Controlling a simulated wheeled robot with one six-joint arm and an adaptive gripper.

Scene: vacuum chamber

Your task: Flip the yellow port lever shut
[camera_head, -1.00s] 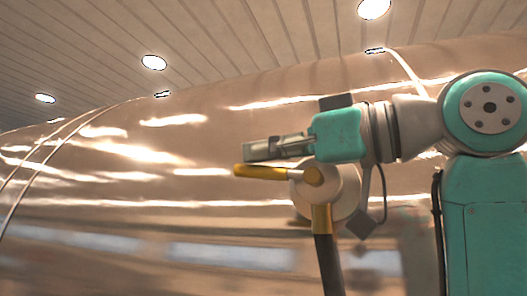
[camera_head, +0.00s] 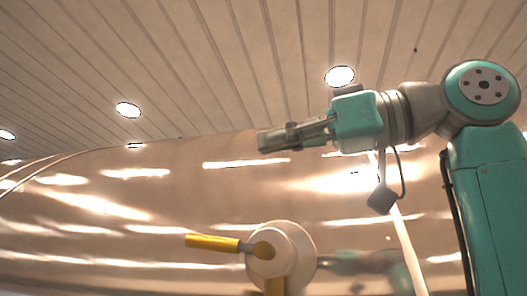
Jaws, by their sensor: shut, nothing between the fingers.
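The yellow port lever (camera_head: 213,243) sticks out to the left from a round, pale port hub (camera_head: 295,243) on the shiny chamber wall. It lies nearly level, its free end slightly higher than the end at the hub. A gold-coloured fitting (camera_head: 275,286) hangs below the hub, cut off by the frame's bottom edge. My gripper (camera_head: 263,143) is shut and empty. It points left, well above the lever and hub in the picture, and does not touch them. Its depth from the wall cannot be told.
The large curved metal chamber (camera_head: 130,215) fills the lower part of the view. Thin seams run over it at far left, and a pale curved strip (camera_head: 408,250) at right. The space around my gripper looks free.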

